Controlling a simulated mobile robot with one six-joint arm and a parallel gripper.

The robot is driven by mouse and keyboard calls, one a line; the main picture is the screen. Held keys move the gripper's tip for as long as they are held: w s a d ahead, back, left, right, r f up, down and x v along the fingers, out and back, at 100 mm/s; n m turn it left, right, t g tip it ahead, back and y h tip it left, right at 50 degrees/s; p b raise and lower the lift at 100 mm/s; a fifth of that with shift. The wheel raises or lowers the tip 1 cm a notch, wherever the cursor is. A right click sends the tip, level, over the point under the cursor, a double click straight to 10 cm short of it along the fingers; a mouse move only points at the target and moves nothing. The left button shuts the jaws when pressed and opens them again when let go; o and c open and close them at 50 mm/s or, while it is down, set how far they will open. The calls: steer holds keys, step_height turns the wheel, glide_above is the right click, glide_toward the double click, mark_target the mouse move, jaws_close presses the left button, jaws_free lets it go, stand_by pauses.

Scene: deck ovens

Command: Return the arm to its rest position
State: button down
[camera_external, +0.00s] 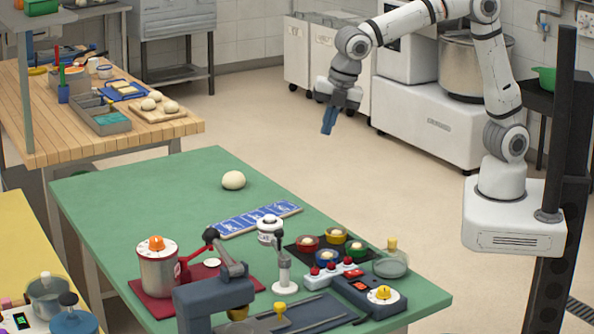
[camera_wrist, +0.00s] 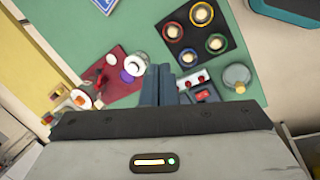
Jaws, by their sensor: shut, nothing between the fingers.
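My gripper (camera_external: 328,121) hangs in the air over the open floor, to the right of the green table's far edge in the external view. Its blue fingers point down and are together, with nothing between them. In the wrist view the gripper (camera_wrist: 167,72) shows at the bottom middle with its fingers side by side. My arm is bent in an arch from its white base at the right. The green table (camera_external: 130,210) lies below and to the left, apart from the fingers.
A wooden table (camera_external: 60,130) stands at back left. The floor (camera_external: 250,115) between is clear.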

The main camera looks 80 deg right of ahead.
steer(key=s+d+r+m, duration=0.1)
steer(key=s+d+m, duration=0.45)
steer(key=d, duration=0.35)
steer(key=s+d+m, duration=0.4)
steer(key=d+m, duration=0.2)
steer(key=d, duration=0.3)
steer(key=s+d+f+m, duration=0.4)
steer(key=s+d+m, duration=0.4)
steer(key=s, duration=0.4)
steer(key=shift+s+d+m, duration=0.2)
steer(key=shift+d+m, duration=0.15)
steer(key=shift+m, duration=0.4)
steer(key=shift+w, duration=0.1)
